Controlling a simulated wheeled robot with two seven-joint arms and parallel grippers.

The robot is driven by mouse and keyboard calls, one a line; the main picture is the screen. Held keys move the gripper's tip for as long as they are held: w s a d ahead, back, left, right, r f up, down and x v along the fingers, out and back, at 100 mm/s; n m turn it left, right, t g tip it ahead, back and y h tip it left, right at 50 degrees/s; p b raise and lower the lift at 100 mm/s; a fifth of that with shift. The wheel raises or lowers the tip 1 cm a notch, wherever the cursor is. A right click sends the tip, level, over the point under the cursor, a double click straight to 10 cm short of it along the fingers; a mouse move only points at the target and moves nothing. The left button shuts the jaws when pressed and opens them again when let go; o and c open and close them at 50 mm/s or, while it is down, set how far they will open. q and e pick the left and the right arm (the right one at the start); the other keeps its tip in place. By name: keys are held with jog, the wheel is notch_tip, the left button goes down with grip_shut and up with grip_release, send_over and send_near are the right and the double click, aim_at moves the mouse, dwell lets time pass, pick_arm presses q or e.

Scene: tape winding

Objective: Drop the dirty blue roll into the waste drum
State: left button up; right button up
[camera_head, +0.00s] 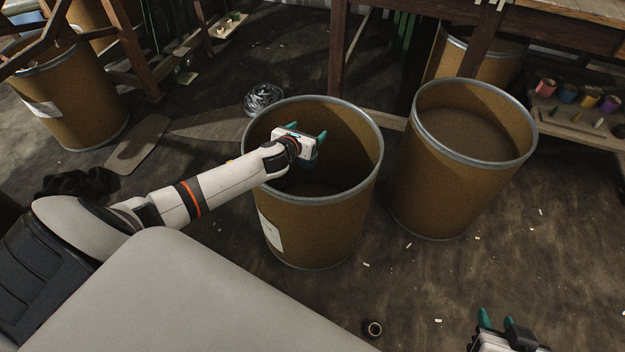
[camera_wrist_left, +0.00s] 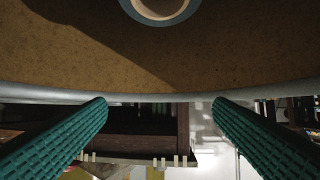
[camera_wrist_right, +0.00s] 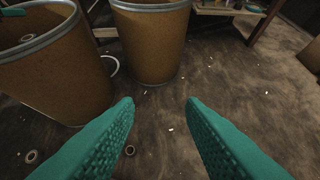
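The open brown fibre drum (camera_head: 315,225) with a grey rim and white label stands in the middle of the head view. My left gripper (camera_head: 308,131) is over its mouth, fingers apart and empty. In the left wrist view, a blue-grey roll (camera_wrist_left: 160,19) with a tan core shows against the drum's inner wall, cut by the top edge and clear of the fingers. My right gripper (camera_wrist_right: 159,100) is open and empty above the floor.
A second brown drum (camera_head: 460,190) stands close on the right. A small dark ring (camera_head: 374,328) lies on the floor in front. A workbench (camera_head: 560,30) with coloured pots is at the back right. Floor at the right is open, with small scraps.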

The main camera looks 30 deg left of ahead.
dwell(0.3)
pick_arm(q)
jog(key=shift+s+r, duration=0.1)
jog(key=shift+s, duration=0.15)
jog(key=p+v, duration=0.3)
jog(key=v, duration=0.8)
jog(key=shift+s+p, duration=0.25)
jog(key=shift+p, duration=0.05)
pick_arm(e)
jog(key=s+d+f+g+h, duration=0.1)
jog(key=s+d+f+g, duration=0.1)
jog(key=s+g, duration=0.3)
jog(key=s+d, duration=0.1)
jog(key=s, duration=0.3)
jog(key=shift+g, duration=0.4)
pick_arm(q)
jog(key=shift+d, duration=0.1)
pick_arm(e)
jog(key=shift+s, duration=0.1)
